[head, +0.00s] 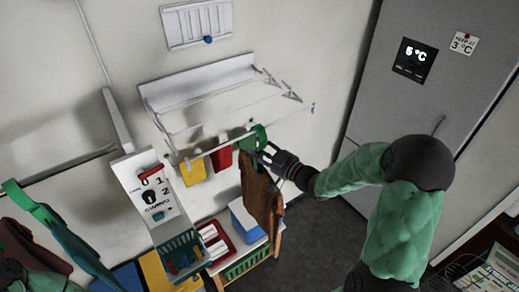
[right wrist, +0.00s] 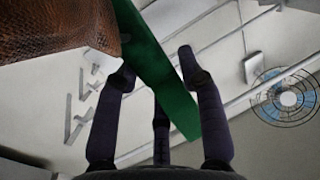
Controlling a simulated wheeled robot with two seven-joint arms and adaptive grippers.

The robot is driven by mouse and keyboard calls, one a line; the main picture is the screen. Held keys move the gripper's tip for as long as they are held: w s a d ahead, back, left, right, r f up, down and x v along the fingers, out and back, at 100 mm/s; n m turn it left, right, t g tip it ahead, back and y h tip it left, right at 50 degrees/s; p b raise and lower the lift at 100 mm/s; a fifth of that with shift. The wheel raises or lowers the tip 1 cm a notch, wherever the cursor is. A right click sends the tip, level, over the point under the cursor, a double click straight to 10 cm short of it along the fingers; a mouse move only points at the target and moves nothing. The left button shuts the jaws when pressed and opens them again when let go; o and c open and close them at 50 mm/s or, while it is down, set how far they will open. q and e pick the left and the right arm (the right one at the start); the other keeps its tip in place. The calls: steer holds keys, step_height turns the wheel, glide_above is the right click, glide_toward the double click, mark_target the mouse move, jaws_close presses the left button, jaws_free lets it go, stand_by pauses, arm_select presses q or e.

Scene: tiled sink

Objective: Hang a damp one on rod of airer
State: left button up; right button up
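The white airer (head: 160,107) is fixed to the wall, with thin rods in front. A brown garment (head: 262,200) hangs below a green hanger (head: 259,133) at the right part of the front rod (head: 225,142). I cannot tell if the hanger's hook is seated on the rod. My right gripper (head: 268,158) is at the hanger. In the right wrist view its fingers (right wrist: 155,66) stand apart, with the green hanger strip (right wrist: 160,75) between them and small gaps beside it. The brown garment (right wrist: 55,25) fills the upper left there. My left gripper is out of view.
Yellow (head: 193,171) and red (head: 221,159) pieces hang left of the brown garment. A marked panel with a basket (head: 178,254) stands left. Another green hanger (head: 35,207) with dark clothing is at far left. A grey fridge (head: 400,95) stands right.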

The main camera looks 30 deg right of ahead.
steer(key=shift+s, duration=0.1)
steer(key=v, duration=1.2)
steer(key=shift+r, duration=0.1)
